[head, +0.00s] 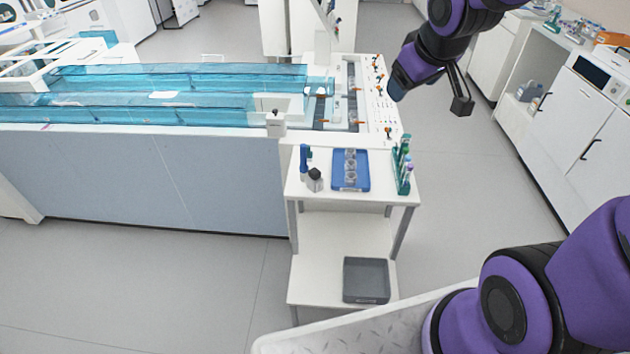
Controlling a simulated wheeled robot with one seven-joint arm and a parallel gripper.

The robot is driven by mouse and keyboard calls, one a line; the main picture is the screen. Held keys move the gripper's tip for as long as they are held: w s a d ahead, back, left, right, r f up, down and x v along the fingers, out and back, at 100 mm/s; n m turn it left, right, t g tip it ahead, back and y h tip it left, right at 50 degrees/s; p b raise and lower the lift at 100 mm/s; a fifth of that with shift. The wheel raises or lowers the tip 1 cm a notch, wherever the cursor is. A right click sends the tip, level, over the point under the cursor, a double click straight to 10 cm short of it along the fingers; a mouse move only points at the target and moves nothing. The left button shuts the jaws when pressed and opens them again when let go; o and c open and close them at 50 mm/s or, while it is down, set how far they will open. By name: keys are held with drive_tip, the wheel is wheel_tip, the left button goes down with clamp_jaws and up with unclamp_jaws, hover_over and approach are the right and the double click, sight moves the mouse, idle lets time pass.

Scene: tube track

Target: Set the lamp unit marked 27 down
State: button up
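No lamp unit marked 27 can be made out, and no number is legible in the head view. My gripper (396,88) is at the upper right, at the low end of my purple arm, over or near the right end of the track bench. Small orange-tipped parts (379,90) stand on the white panel (372,112) at the track's right end, left of my gripper.
Clear blue track channels (180,80) run along the bench to the left. A white cart (320,215) in front carries a blue tray (350,185), a green tube rack (402,170) and bottles (315,180); a grey bin (366,280) sits below. Floor right of the cart is free.

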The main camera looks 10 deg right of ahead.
drive_tip(key=w+f+n+y, duration=0.1)
drive_tip(key=w+f+n, duration=0.1)
drive_tip(key=w+f, duration=0.55)
drive_tip(key=t+y, duration=0.6)
approach(318, 176)
drive_tip(key=w, duration=0.1)
drive_tip(key=shift+f+x, duration=0.15)
drive_tip(key=shift+x, duration=2.65)
drive_tip(key=shift+f+x, duration=0.15)
drive_tip(key=shift+x, duration=2.65)
drive_tip(key=shift+s+a, duration=0.1)
drive_tip(key=shift+s, duration=0.05)
drive_tip(key=shift+c, duration=0.4)
drive_tip(key=c, duration=1.1)
drive_tip(key=shift+o, duration=0.2)
drive_tip(key=shift+r, duration=0.1)
